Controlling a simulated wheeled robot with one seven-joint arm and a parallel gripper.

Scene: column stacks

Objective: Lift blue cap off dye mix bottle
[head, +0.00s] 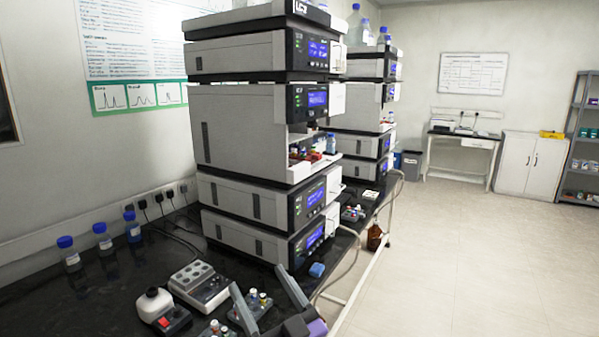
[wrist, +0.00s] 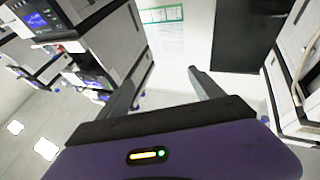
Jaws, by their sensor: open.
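Three clear bottles with blue caps stand on the black bench at the left in the head view: a near bottle (head: 71,260), a middle bottle (head: 103,243) and a far bottle (head: 133,232). Their labels are too small to read, so I cannot tell which one is the dye mix bottle. Another blue-capped bottle (head: 331,144) stands in the open bay of the near instrument stack. My gripper (head: 257,279) is at the bottom of the head view, open and empty, well away from these bottles. Its spread fingers also show in the wrist view (wrist: 166,64).
The tall near instrument stack (head: 240,130) rises beyond my gripper. The floor at right is clear.

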